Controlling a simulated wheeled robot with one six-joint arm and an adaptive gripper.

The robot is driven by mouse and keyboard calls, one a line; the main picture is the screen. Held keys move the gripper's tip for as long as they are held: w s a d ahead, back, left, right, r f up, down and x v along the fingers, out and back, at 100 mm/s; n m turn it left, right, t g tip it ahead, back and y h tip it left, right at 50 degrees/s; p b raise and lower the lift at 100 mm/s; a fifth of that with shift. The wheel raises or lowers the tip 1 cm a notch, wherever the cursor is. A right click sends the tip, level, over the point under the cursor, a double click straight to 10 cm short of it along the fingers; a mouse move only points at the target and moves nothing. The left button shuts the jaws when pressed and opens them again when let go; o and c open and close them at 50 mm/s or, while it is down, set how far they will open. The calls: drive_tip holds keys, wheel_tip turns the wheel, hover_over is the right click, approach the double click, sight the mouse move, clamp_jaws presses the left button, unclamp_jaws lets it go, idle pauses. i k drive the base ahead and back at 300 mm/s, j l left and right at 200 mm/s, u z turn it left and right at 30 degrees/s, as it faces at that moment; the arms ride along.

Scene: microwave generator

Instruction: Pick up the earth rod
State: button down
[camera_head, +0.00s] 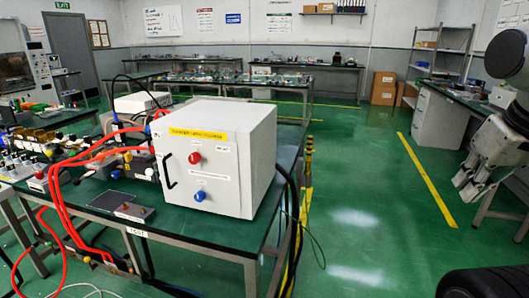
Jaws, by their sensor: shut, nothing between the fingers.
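A thin upright rod with a yellow and dark banded top (308,158) stands at the right edge of the green-topped table; I take it to be the earth rod. Its lower yellow part runs down beside dark cables, and its foot is hard to make out. My gripper (466,190) is at the right of the view, pointing down and left, over the floor. It is shut and empty, well apart from the rod, with open floor between them in the picture.
A white box (222,155) with a red and a blue knob stands on the green table (235,232). Red cables (62,205) hang at its left. Dark cables hang beside the rod. The green floor (365,200) to the right is clear. A side bench (455,98) stands behind my arm.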

sight(307, 166)
drive_tip(key=i+l+u, duration=0.15)
drive_tip(key=u, duration=0.75)
drive_tip(key=i+l+u, duration=0.15)
drive_tip(key=l+u, duration=0.4)
drive_tip(key=l, duration=0.3)
drive_tip(key=i+l+u, duration=0.15)
drive_tip(key=l+u, duration=0.15)
drive_tip(key=l, duration=0.15)
drive_tip(key=l+u, duration=0.25)
drive_tip(key=l, duration=2.6)
drive_tip(key=k+j+z, duration=0.2)
drive_tip(key=k+z, duration=0.15)
drive_tip(key=k+j+z, duration=0.15)
drive_tip(key=k+z, duration=0.2)
